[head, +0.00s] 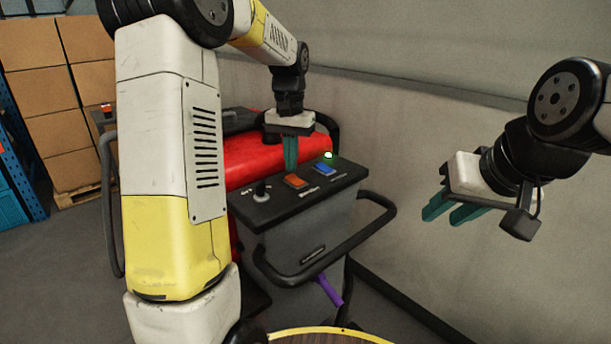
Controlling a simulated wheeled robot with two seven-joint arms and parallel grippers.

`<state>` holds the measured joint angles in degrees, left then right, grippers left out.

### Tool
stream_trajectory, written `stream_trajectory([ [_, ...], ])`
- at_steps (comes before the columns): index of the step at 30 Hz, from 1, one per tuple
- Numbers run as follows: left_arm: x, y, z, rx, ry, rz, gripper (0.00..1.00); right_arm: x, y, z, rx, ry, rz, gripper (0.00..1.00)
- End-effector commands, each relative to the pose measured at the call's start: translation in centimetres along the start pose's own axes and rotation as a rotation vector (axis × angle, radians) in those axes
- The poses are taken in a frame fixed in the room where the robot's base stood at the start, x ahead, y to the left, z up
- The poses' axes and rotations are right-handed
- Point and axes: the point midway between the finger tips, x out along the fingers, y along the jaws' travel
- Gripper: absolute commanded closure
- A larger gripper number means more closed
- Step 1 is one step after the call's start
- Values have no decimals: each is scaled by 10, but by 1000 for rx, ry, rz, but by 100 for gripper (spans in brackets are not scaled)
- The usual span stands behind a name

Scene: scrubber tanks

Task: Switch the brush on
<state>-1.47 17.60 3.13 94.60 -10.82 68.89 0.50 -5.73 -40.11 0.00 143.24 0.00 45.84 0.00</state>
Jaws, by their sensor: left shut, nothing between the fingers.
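The scrubber's black control panel (300,191) stands in the middle of the head view. It carries an orange rocker switch (296,181), a blue rocker switch (324,169), a dark knob (261,191) at its left and a lit green lamp (328,155) at its far right corner. The labels are too small to read. My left gripper (291,167) points down, its green fingers shut and empty, at the panel's far edge behind the orange switch. I cannot tell whether it touches anything. My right gripper (452,214) is open and empty, to the right of the panel.
The scrubber's red body (252,160) lies behind the panel, and a black handle bar (350,250) loops around its front. A purple lever (328,290) hangs below. A grey wall (430,110) is close behind. Stacked boxes (35,65) and a blue rack (15,170) stand at left.

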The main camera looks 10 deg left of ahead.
Motion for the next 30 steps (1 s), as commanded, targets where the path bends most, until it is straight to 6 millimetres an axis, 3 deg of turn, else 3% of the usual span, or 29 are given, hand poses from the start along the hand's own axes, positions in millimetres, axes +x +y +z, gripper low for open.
stream_trajectory([
  [30, 7, 0, 0, 0, -1, 0, 100, 0, 0, 0, 0, 0, 0, 66],
])
